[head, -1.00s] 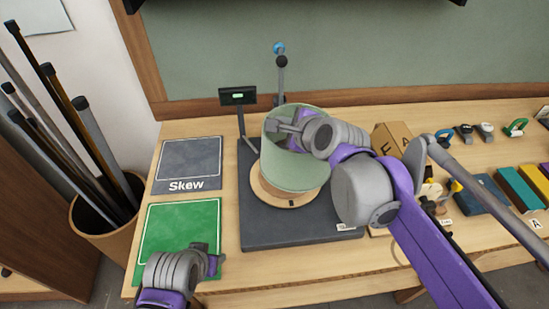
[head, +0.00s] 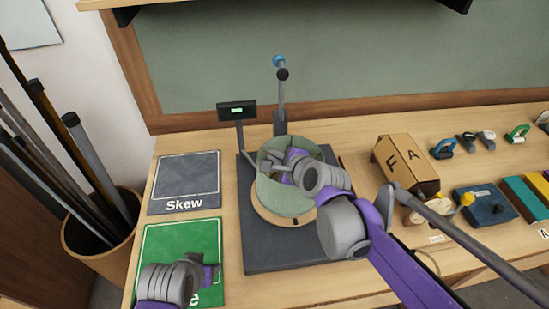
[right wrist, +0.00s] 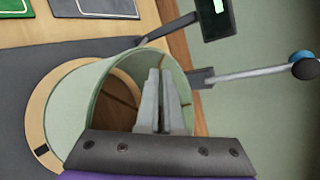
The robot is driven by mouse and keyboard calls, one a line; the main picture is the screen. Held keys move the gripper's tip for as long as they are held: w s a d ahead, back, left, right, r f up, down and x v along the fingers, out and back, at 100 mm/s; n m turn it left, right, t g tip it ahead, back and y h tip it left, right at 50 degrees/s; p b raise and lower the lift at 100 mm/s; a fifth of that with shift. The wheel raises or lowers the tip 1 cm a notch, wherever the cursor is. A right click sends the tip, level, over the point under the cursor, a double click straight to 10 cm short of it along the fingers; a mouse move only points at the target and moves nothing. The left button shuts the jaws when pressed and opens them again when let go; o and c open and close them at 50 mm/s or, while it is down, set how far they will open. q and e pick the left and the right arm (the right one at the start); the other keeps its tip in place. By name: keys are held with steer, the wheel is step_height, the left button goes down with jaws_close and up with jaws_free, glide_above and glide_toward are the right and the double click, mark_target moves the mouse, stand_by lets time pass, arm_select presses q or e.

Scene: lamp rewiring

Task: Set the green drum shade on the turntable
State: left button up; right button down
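The pale green drum shade (head: 284,201) stands upright over the round wooden turntable (head: 262,211) and looks to rest on it. In the right wrist view the shade (right wrist: 68,125) is seen from above, with the turntable (right wrist: 38,100) showing around its left side and through its open top. My right gripper (head: 270,166) is at the shade's top. Its fingers (right wrist: 162,75) are close together at the shade's upper part and look shut on it; the exact contact is hidden. My left gripper (head: 213,277) is low over the green mat; its fingers are unclear.
The turntable sits on a dark grey base (head: 262,256) with a small display (head: 237,110) and a post (head: 281,95) behind. A "Skew" mat (head: 185,178) and a green mat (head: 180,240) lie left. A cardboard box (head: 407,165) and several tools stand right.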

steer(key=shift+f, duration=0.4)
arm_select(q)
steer(key=shift+s+f+b, duration=0.2)
steer(key=shift+f+b, duration=0.15)
steer(key=shift+f, duration=0.15)
arm_select(e)
steer(key=shift+f, duration=0.55)
steer(key=c, duration=1.1)
jaws_free()
arm_select(q)
steer(key=shift+r, duration=0.1)
arm_select(e)
steer(key=shift+o, duration=0.2)
steer(key=shift+r, duration=0.15)
arm_select(q)
steer(key=shift+w+r+p, duration=0.1)
steer(key=shift+r+p, duration=0.2)
steer(key=shift+w+r+p, duration=0.3)
steer(key=shift+r+p, duration=0.2)
steer(key=shift+r, duration=0.2)
arm_select(e)
steer(key=v, duration=1.2)
steer(key=shift+r, duration=0.4)
